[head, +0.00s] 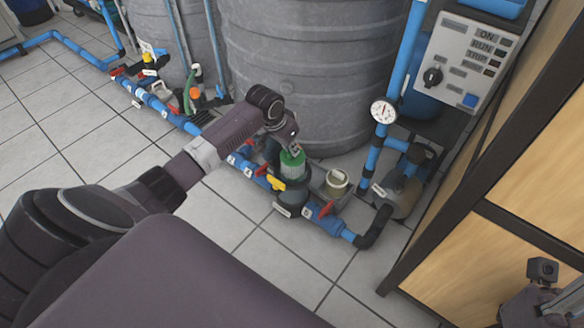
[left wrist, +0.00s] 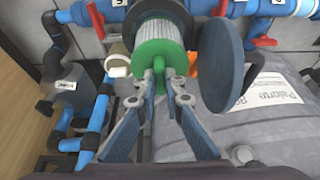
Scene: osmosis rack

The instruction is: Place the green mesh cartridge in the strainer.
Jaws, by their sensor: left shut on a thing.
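The green mesh cartridge (head: 291,161) has a green cap and a pale mesh body. My left gripper (head: 294,148) is shut on its green top. In the left wrist view the cartridge (left wrist: 159,52) shows close, with my left fingertips (left wrist: 159,82) on the green handle. The strainer (head: 292,197) is a dark body in the blue pipe line, directly below the cartridge. In the left wrist view the mesh end points at the strainer's dark round opening (left wrist: 160,8); how deep it sits is hard to tell. Part of my right gripper (head: 548,300) shows at the lower right, its fingers unclear.
A dark blue round disc (left wrist: 222,66) stands beside the cartridge in the left wrist view. A yellow part (head: 276,183) and red valve handles (head: 326,209) are close to the strainer. A pale cup (head: 337,181) stands to its right. A large grey tank (head: 315,75) rises behind.

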